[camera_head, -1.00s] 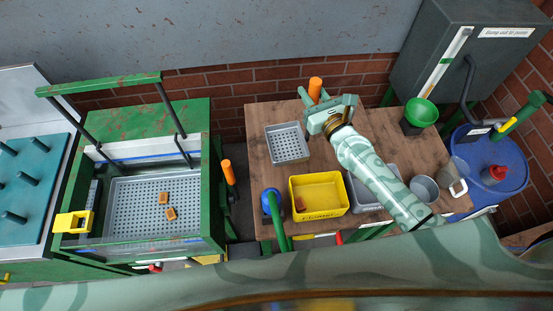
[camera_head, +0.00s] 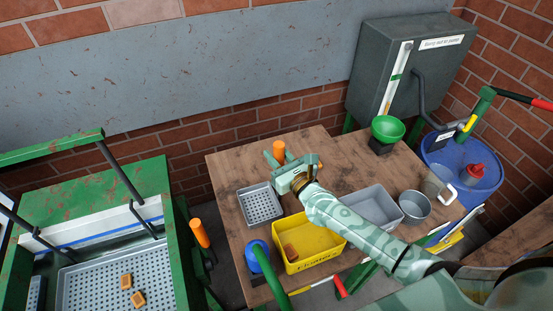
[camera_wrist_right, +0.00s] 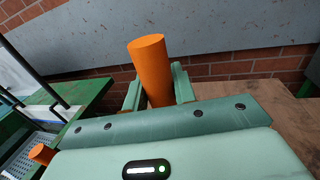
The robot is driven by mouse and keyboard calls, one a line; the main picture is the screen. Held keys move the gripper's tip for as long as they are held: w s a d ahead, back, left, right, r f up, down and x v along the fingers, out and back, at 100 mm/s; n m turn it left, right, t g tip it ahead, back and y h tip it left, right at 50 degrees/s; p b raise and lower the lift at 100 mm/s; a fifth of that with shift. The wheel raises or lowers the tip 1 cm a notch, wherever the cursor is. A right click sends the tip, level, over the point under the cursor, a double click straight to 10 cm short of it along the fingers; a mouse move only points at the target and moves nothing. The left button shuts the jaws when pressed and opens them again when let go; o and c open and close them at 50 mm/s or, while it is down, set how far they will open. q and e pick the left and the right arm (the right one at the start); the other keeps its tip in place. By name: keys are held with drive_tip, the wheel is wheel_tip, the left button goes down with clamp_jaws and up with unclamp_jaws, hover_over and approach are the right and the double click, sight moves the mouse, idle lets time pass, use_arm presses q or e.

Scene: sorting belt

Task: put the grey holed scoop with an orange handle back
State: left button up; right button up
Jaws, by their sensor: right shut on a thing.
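My right gripper (camera_head: 293,176) is shut on an upright orange handle (camera_head: 279,150) above the back left of the wooden table. In the right wrist view the orange handle (camera_wrist_right: 152,68) stands between the two fingers (camera_wrist_right: 158,88) and rises above them. The part below the handle is hidden by the gripper. A grey holed pan (camera_head: 250,211) shows just left of and below the gripper; I cannot tell whether it is joined to this handle. A second orange handle (camera_head: 199,232) stands at the right side of the green machine. My left gripper is not in view.
The green machine (camera_head: 110,193) has a holed tray with brown blocks. A blue drum (camera_head: 485,195) stands right.

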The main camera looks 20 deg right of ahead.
drive_tip(key=o, duration=1)
drive_tip(key=shift+s+r, duration=0.15)
drive_tip(key=shift+s, duration=0.05)
drive_tip(key=v, duration=1.1)
drive_tip(key=shift+s, duration=0.35)
